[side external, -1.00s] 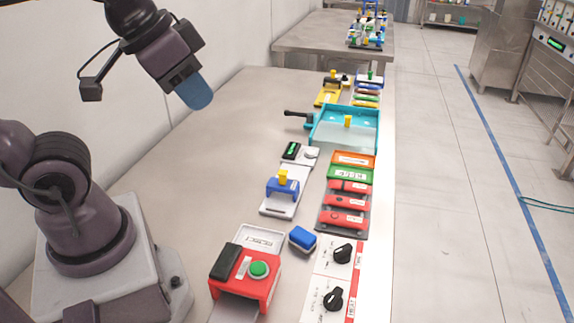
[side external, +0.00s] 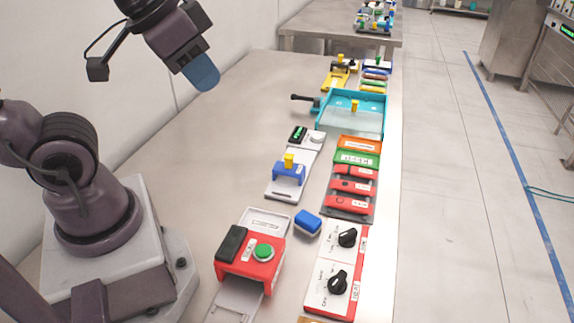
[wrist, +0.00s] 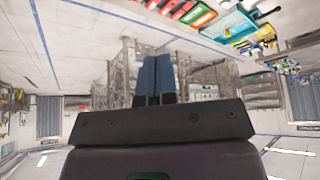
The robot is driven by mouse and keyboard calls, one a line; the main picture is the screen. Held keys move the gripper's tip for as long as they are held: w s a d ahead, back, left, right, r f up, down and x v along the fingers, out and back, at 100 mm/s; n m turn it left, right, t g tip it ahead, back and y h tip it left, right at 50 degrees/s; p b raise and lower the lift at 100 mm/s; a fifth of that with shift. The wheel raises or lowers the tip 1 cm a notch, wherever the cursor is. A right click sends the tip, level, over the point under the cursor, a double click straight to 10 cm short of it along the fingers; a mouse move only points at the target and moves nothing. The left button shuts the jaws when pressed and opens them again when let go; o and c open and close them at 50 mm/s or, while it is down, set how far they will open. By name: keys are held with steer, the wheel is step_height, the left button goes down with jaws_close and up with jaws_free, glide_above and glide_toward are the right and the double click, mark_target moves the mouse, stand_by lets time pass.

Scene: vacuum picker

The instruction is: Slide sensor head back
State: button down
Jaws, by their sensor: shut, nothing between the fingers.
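A blue slider bridge (side external: 288,174) with a yellow knob sits on a white rail plate (side external: 280,194) mid-bench in the side view. A red housing with a green button (side external: 263,252) straddles a grey track nearer the camera. I cannot tell which of these is the sensor head. My gripper (side external: 204,78) hangs in the air at upper left, well above the bench and apart from everything. Its blue fingers are together and empty, as the wrist view also shows (wrist: 154,80).
A teal tray (side external: 322,122) with a dark handle stands farther back. Red, green and orange blocks (side external: 352,186) line the right edge. A blue block (side external: 307,223) and a panel with black knobs (side external: 324,300) lie in front.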

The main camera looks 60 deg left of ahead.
steer(key=c, duration=1.5)
jaws_free()
steer(key=shift+c, duration=0.2)
steer(key=o, duration=0.4)
steer(key=shift+w+a+f, duration=0.15)
steer(key=shift+f, duration=0.25)
steer(key=shift+c, duration=0.2)
steer(key=shift+o, duration=0.7)
steer(key=w+a+f+n+g, duration=0.3)
steer(key=w+f, duration=0.3)
steer(key=w, duration=0.2)
steer(key=shift+a+f+g, duration=0.2)
steer(key=shift+a+g, duration=0.5)
steer(key=shift+a, duration=0.1)
steer(key=n+g, duration=0.1)
steer(key=n, duration=0.5)
glide_toward(289, 157)
step_height(289, 157, down, 10)
steer(key=shift+f, duration=0.2)
steer(key=shift+w, duration=0.1)
jaws_close()
